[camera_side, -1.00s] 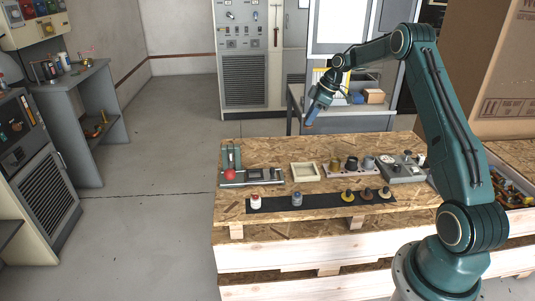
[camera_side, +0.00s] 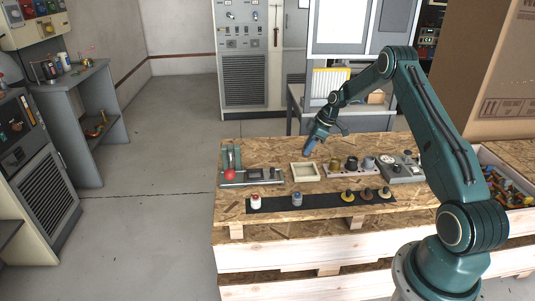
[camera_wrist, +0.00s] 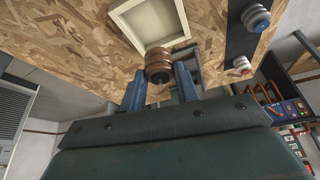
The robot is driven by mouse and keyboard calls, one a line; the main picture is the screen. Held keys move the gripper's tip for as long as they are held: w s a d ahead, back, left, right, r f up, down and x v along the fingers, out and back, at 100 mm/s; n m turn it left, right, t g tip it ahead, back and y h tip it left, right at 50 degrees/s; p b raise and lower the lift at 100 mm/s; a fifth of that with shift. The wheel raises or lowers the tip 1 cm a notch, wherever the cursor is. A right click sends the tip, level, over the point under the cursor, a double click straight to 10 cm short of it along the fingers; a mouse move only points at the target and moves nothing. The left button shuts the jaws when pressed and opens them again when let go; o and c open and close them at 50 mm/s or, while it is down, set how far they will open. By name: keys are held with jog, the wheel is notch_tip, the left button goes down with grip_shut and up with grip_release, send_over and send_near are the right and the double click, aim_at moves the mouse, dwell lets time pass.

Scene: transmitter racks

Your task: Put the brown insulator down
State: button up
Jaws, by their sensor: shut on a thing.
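The brown insulator (camera_wrist: 158,65) is ribbed and sits between the two blue fingers of my gripper (camera_wrist: 160,80) in the wrist view. My gripper is shut on it and holds it in the air. In the side view my gripper (camera_side: 309,149) points down just behind the square cream tray (camera_side: 305,172); the insulator is too small to make out there. In the wrist view the empty tray (camera_wrist: 150,18) shows just beyond the insulator, which overlaps its near edge in the picture.
A lever device with a red ball (camera_side: 230,174) stands left of the tray. A pink rack (camera_side: 341,174) with several pieces and a grey knobbed box (camera_side: 402,172) stand right. A black strip (camera_side: 323,203) with several insulators lies in front. Bare board (camera_side: 270,150) shows behind the tray.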

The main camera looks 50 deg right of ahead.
jog(key=shift+f, duration=3.95)
jog(key=shift+f, duration=0.15)
jog(key=o, duration=0.8)
jog(key=v, duration=1.2)
jog(key=shift+r, duration=0.2)
